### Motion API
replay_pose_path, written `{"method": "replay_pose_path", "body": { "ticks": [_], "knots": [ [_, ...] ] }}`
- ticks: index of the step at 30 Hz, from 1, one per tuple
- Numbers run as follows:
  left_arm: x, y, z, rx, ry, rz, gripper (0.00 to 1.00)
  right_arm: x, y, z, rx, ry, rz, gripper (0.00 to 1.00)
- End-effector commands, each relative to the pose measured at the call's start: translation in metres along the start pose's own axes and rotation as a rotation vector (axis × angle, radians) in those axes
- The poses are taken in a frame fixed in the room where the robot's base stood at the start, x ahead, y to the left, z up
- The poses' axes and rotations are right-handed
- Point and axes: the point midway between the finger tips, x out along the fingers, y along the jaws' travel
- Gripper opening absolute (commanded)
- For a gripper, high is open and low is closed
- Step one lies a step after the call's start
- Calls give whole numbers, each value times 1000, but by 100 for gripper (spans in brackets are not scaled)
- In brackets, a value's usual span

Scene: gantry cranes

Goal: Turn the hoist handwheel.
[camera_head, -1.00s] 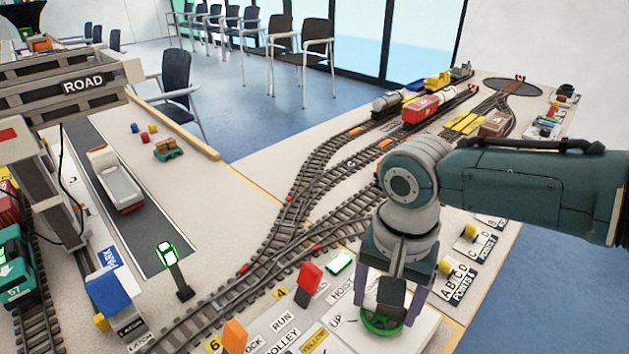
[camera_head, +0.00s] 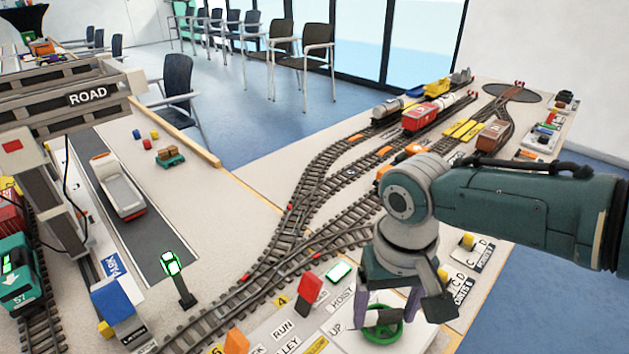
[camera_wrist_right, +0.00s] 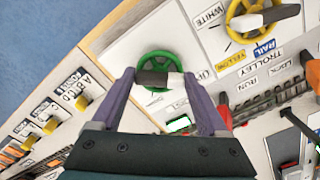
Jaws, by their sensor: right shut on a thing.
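The green hoist handwheel (camera_head: 381,338) lies on a pale panel near the "HOIST" and "UP" labels, at the bottom of the head view. It also shows in the right wrist view (camera_wrist_right: 158,54), with a black-and-white grip bar (camera_wrist_right: 158,79) across it. My right gripper (camera_head: 389,318) points down over the wheel. Its purple fingers (camera_wrist_right: 159,80) are shut on the bar, one at each end. The fingers and bar hide part of the wheel. My left gripper is not in view.
A yellow wheel (camera_wrist_right: 252,32) sits on the panel beside the green one. A red lever (camera_head: 309,291), an orange lever (camera_head: 236,342) and a lit green signal (camera_head: 171,264) stand nearby. Model tracks and wagons run behind my right arm.

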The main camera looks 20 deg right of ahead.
Motion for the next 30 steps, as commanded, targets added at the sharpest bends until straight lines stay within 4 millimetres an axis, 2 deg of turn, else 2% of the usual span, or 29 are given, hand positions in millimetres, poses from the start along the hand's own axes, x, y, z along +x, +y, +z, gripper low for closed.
{"method": "replay_pose_path", "body": {
  "ticks": [11, 12, 17, 25, 30],
  "knots": [
    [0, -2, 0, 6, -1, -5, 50, 0, 0, 0, -11, 0, 0, 22],
    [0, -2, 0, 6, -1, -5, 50, 0, 0, 0, -11, 1, 0, 81],
    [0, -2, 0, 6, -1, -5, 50, 0, 0, 0, -9, 1, 0, 99],
    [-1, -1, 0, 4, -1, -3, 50, -2, 0, 0, -7, 1, 0, 100],
    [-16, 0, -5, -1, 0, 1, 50, -26, 0, 0, -8, 1, 0, 100]
  ]
}}
